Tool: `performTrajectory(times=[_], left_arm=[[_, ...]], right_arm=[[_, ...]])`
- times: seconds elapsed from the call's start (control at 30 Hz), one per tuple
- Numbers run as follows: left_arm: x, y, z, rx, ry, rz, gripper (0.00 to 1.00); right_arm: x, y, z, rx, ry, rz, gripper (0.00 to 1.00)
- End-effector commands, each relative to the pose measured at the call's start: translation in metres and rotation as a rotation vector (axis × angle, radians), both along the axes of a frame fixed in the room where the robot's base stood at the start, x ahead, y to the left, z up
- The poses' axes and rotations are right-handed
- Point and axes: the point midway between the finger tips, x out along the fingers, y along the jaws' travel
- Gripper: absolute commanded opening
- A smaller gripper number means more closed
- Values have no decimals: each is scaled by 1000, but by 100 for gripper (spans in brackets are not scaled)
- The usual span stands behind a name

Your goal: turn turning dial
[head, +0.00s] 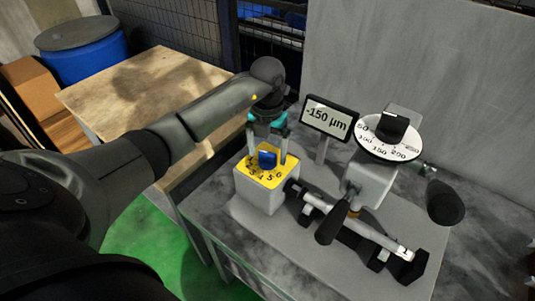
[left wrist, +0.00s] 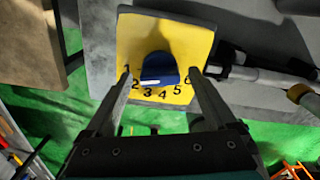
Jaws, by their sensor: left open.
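A blue dial knob (head: 267,159) sits on the yellow numbered top (head: 247,178) of a white box. In the left wrist view the blue knob (left wrist: 158,70) has a white mark pointing to the lower left, near the 2, on the yellow plate (left wrist: 190,25) numbered 1 to 6. My left gripper (head: 266,152) is open above the box, with one finger on each side of the knob. In the left wrist view the fingers of my left gripper (left wrist: 161,76) are apart from the knob, with gaps on both sides. My right gripper is not in view.
Right of the box stands the grinder with a white round scale (head: 390,148) and black knob. A sign (head: 329,117) reads -150 µm. A cylindrical workpiece (head: 365,230) lies in front. A wooden table (head: 150,90) and blue barrel (head: 85,55) are at left.

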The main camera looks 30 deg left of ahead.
Motion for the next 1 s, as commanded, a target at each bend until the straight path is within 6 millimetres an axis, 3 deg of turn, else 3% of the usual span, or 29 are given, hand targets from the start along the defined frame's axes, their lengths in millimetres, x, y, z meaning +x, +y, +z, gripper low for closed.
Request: performTrajectory(times=[0.13,0.43,1.0], left_arm=[[0,0,-10,-1,-1,0,90],[0,0,-12,0,-1,-1,90],[0,0,-12,0,-1,0,27]], right_arm=[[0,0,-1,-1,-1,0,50],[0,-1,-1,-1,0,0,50],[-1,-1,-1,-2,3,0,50]])
